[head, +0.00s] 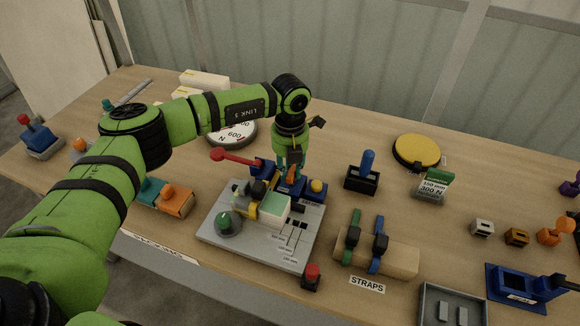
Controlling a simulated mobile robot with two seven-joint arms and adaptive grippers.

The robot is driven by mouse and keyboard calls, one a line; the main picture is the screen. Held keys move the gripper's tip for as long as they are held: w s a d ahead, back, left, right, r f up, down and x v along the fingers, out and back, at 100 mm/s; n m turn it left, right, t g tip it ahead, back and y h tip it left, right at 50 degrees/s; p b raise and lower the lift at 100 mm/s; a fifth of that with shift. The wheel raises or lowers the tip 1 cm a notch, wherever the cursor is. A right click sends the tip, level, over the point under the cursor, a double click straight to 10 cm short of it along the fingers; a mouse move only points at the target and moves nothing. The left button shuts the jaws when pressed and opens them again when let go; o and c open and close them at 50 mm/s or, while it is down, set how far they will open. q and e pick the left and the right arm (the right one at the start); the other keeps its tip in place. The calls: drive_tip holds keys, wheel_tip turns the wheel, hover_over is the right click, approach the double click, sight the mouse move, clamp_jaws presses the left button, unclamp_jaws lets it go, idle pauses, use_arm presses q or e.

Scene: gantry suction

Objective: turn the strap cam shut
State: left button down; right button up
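My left gripper (289,172) points down over the grey fixture plate (262,254), at the back of the parts mounted there. Its fingertips are small and partly hidden among blue and orange parts, so I cannot tell whether they are open or shut or touching anything. The plate carries a pale green-topped block (273,205), a blue part with a red-knobbed lever (236,157) and a dark green dome (229,224). A green strap (352,238) and a blue strap (377,245), each with a black buckle, lie over a wooden block. I cannot make out which part is the strap cam. My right gripper is out of view.
A red button (311,277) stands at the plate's front corner. A black holder with a blue handle (362,174) stands right of my gripper. A yellow disc (416,152) lies further back. A grey tray (451,305) sits at the front. Bare wood separates them.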

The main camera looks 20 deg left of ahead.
use_arm(q)
drive_tip(key=shift+n, duration=0.4)
drive_tip(key=n+b, duration=0.1)
drive_tip(key=n, duration=0.7)
drive_tip(key=shift+s+n, duration=0.15)
drive_tip(key=shift+n, duration=0.15)
drive_tip(key=n, duration=0.4)
drive_tip(key=shift+d+b, duration=0.15)
drive_tip(key=shift+b, duration=0.2)
drive_tip(key=n, duration=0.4)
drive_tip(key=shift+d, duration=0.1)
drive_tip(key=shift+n, duration=0.4)
drive_tip(key=c, duration=1)
unclamp_jaws()
drive_tip(key=shift+s, duration=0.1)
